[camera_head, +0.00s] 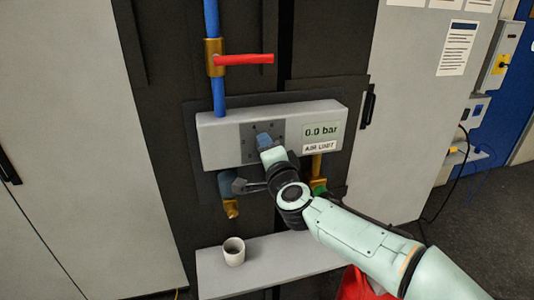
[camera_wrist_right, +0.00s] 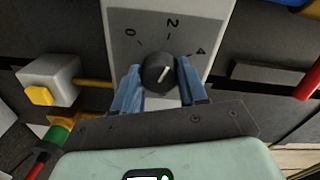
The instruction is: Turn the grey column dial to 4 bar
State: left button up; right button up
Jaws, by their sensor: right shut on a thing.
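The dial (camera_wrist_right: 158,73) is a round black knob with a white pointer, on a grey plate marked 0, 2 and 4. The pointer lies between 2 and 4, nearer the 4. In the wrist view my right gripper (camera_wrist_right: 160,80) has its blue fingers on either side of the knob, shut on it. In the head view the same gripper (camera_head: 265,140) reaches the dark plate on the light grey air unit (camera_head: 220,145) and hides the dial. The unit's display (camera_head: 321,130) reads 0.0 bar. My left gripper is not in view.
A blue pipe (camera_head: 211,18) with a brass valve and a sideways red lever (camera_head: 245,59) stands above the unit. Brass fittings (camera_head: 231,209) hang below. A white cup (camera_head: 233,252) stands on the grey shelf (camera_head: 290,262). A white box with a yellow button (camera_wrist_right: 40,95) shows in the wrist view.

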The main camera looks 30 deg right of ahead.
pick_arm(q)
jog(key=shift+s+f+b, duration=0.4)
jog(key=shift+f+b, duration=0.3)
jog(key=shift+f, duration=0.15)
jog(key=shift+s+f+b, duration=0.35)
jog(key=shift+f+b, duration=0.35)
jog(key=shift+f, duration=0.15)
pick_arm(e)
jog(key=shift+m, duration=4.1)
jog(key=o, duration=1.1)
jog(key=shift+c, duration=0.2)
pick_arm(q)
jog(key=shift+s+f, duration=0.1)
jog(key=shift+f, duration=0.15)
pick_arm(e)
jog(key=v, duration=1.3)
jog(key=shift+s, duration=0.25)
